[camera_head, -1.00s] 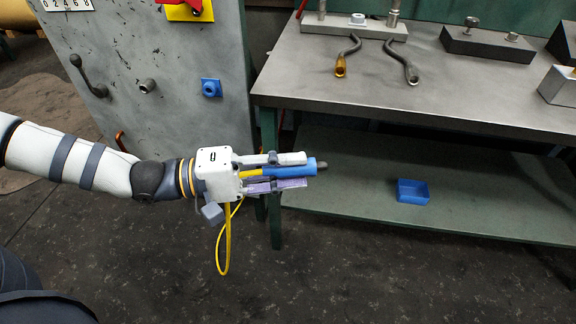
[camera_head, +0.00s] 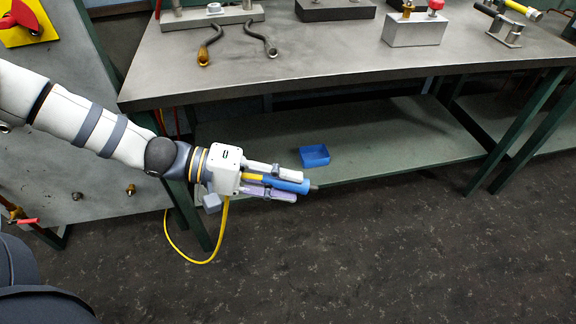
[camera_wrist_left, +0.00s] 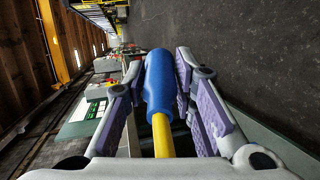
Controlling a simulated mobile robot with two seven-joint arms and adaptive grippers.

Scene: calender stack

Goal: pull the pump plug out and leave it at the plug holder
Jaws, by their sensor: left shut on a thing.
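The pump plug (camera_head: 290,186) is a blue cylinder with a dark tip and a yellow cable. My left gripper (camera_head: 276,184) is shut on it and holds it level in the air, in front of the workbench. In the left wrist view the blue plug (camera_wrist_left: 160,85) lies between the purple finger pads, with its yellow cable running back toward the palm. The cable (camera_head: 205,262) hangs in a loop below the gripper. A small open blue box (camera_head: 315,155), perhaps the plug holder, sits on the bench's lower shelf beyond the gripper. The right gripper is not in view.
The grey workbench top (camera_head: 330,60) carries two bent hooks (camera_head: 210,45), a grey block with knobs (camera_head: 415,29) and a hammer-like tool (camera_head: 522,9). The lower shelf (camera_head: 400,140) is mostly clear around the box. A grey cabinet stands at the left. The floor in front is open.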

